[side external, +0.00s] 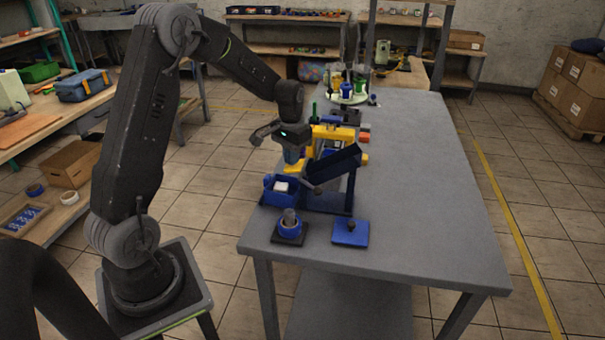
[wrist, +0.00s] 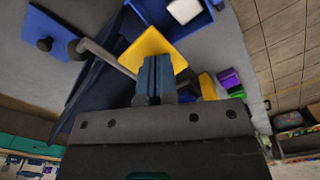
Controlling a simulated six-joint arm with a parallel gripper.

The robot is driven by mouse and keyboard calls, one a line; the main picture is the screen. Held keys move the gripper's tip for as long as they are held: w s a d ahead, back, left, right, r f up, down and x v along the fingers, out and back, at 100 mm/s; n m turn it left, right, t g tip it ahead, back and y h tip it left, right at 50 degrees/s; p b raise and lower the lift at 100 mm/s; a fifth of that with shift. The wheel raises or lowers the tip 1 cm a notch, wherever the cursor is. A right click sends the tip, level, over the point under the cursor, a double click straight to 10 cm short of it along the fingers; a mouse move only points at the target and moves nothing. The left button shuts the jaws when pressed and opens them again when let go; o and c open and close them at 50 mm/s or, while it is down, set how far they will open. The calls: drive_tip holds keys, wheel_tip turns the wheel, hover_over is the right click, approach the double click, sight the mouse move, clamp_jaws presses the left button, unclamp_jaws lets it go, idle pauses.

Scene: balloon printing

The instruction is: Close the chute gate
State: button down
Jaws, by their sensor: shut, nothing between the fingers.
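The dark blue chute (side external: 335,165) stands sloped on the table's near half, and its dark side shows left of the fingers in the wrist view (wrist: 95,85). A grey rod with a round knob (side external: 312,187) sticks out at its lower end; the rod (wrist: 105,58) ends close to my fingers in the wrist view. A yellow plate (wrist: 150,50) lies just beyond the fingertips. I cannot tell for sure which part is the gate. My gripper (side external: 292,157) points down at the chute's left side, its blue fingers (wrist: 157,66) shut and empty. Contact with the plate or rod is unclear.
A blue bin (side external: 270,195) with a white block (side external: 281,187) sits below my gripper. A yellow frame (side external: 333,132) stands behind. The table's right side (side external: 430,190) is clear.

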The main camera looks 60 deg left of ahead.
drive_tip(key=shift+f, duration=1.15)
wheel_tip(320, 180, up, 13)
idle(0.6)
drive_tip(key=shift+r, duration=0.15)
drive_tip(key=s+d+r+m+t, duration=0.1)
drive_tip(key=s+d+r+t, duration=0.15)
drive_tip(key=s+d, duration=0.45)
drive_tip(key=s+d+r+m+t, duration=0.1)
drive_tip(key=s+d+r, duration=0.4)
drive_tip(key=d, duration=0.5)
drive_tip(key=s+d+f+m+t, duration=0.1)
drive_tip(key=s+d, duration=0.3)
drive_tip(key=s, duration=0.4)
drive_tip(key=shift+s+f+t, duration=0.3)
drive_tip(key=shift+f+t, duration=0.25)
drive_tip(key=shift+f, duration=0.3)
